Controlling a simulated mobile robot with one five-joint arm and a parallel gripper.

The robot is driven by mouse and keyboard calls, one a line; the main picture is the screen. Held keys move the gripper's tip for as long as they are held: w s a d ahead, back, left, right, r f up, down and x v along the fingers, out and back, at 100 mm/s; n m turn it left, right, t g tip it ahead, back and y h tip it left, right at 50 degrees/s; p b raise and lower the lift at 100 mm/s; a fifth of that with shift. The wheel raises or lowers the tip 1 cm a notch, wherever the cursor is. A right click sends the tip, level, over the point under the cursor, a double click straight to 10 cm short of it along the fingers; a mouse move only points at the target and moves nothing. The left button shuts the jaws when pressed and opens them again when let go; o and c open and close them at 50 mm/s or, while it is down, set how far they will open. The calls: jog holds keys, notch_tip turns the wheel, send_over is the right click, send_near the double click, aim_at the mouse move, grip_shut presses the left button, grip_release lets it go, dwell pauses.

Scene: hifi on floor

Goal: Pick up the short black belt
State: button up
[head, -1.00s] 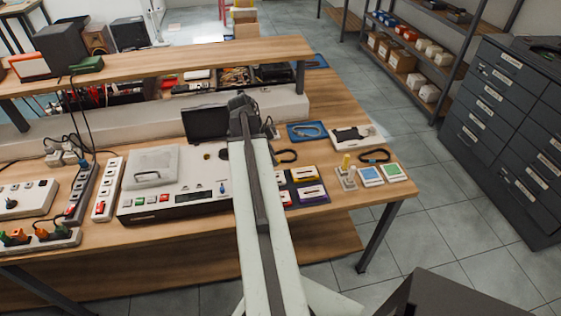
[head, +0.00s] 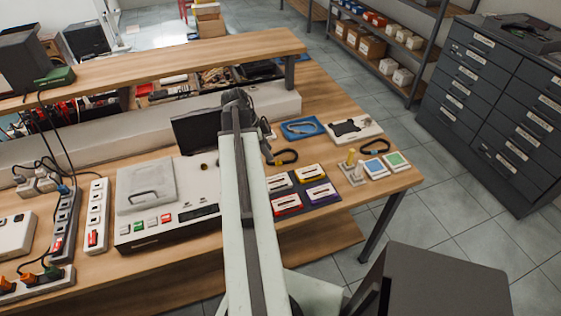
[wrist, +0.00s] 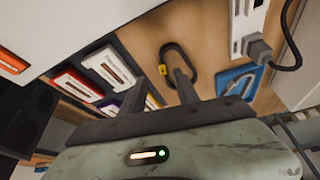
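Two black belt loops lie on the wooden table in the head view. One black belt (head: 282,157) is just right of my arm, beyond the cassettes. The other black belt (head: 376,146) is farther right, by the white device. I cannot tell surely which is the short one. In the wrist view one black belt loop (wrist: 184,55) lies flat ahead of the fingers, between the cassettes and a blue tray, with a small yellow piece near its end. My gripper (wrist: 160,88) is open, its two fingers apart and nothing visible between them. In the head view its fingers are hidden.
A white cassette deck (head: 150,205) stands left of my arm. Several cassettes (head: 300,188), a blue tray (head: 302,129) and a white device (head: 352,129) surround the belts. A raised wooden shelf (head: 160,62) spans the back. Grey drawers (head: 490,110) stand at right.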

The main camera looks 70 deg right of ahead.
aim_at(278, 162)
jog(key=shift+b+x, duration=0.35)
jog(key=shift+x, duration=0.55)
jog(key=shift+s+d+r, duration=0.1)
jog(key=shift+s+f, duration=0.1)
jog(key=shift+f, duration=0.1)
jog(key=b+x, duration=0.4)
jog(key=x, duration=0.1)
jog(key=shift+s+d+r+b, duration=0.1)
jog(key=shift+d+b, duration=0.15)
jog(key=shift+b, duration=0.05)
jog(key=shift+r, duration=0.2)
grip_shut()
